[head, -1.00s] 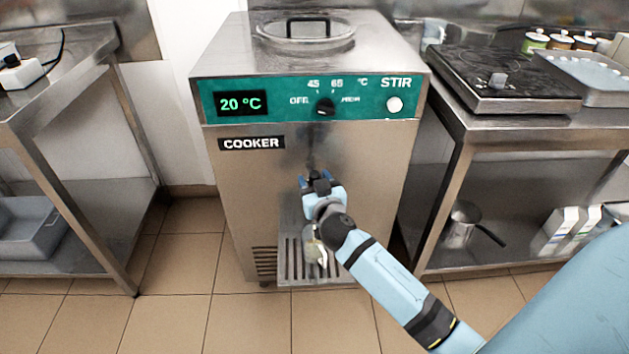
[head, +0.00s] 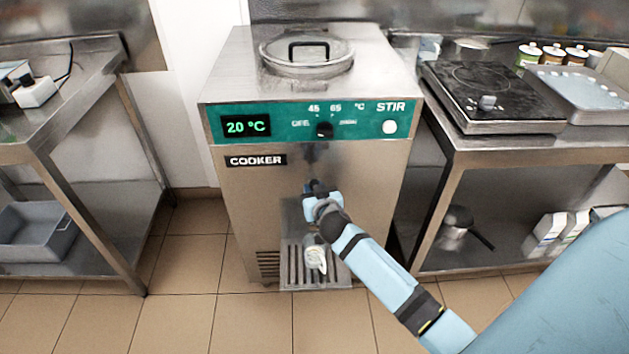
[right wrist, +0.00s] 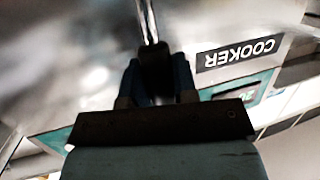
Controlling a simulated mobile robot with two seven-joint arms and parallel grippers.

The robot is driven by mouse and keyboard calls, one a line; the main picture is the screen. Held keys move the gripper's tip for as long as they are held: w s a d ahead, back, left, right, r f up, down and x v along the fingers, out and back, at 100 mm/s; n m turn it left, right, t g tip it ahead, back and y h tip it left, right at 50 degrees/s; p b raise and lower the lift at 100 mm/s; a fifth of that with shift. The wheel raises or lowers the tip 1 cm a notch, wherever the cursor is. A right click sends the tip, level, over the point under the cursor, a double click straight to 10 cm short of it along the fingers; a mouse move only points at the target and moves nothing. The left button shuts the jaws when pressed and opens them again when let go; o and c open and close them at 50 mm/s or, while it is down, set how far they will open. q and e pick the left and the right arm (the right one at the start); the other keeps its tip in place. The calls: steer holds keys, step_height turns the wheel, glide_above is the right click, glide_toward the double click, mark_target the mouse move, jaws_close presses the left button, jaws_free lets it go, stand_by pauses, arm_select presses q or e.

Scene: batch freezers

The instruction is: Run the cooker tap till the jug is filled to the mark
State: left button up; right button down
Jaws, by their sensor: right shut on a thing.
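The steel cooker (head: 350,175) stands straight ahead, its display reading 20 °C. My right gripper (head: 315,187) is at the tap on its front, below the knob. In the right wrist view my gripper (right wrist: 155,78) is shut on the dark tap handle (right wrist: 155,66), with a shiny metal rod beyond it. The jug (head: 316,262), small and whitish, stands on the slatted drip tray (head: 292,280) under the tap. My forearm and gripper cover the tap outlet and part of the jug. The mark and the level inside cannot be made out. My left gripper is not in view.
A steel table (head: 75,115) stands left, with a grey bin (head: 35,232) on its lower shelf. A right bench (head: 540,150) carries a black hob (head: 490,92); a pot (head: 455,228) and white cartons (head: 553,230) sit beneath. The tiled floor in front is clear.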

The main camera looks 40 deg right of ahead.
steer(key=shift+w+d+p, duration=0.1)
steer(key=shift+w+p, duration=0.05)
steer(key=shift+p, duration=0.3)
steer(key=c, duration=0.9)
jaws_free()
steer(key=p+v, duration=0.1)
steer(key=v, duration=1.2)
steer(key=shift+s+r, duration=0.3)
steer(key=shift+r, duration=0.15)
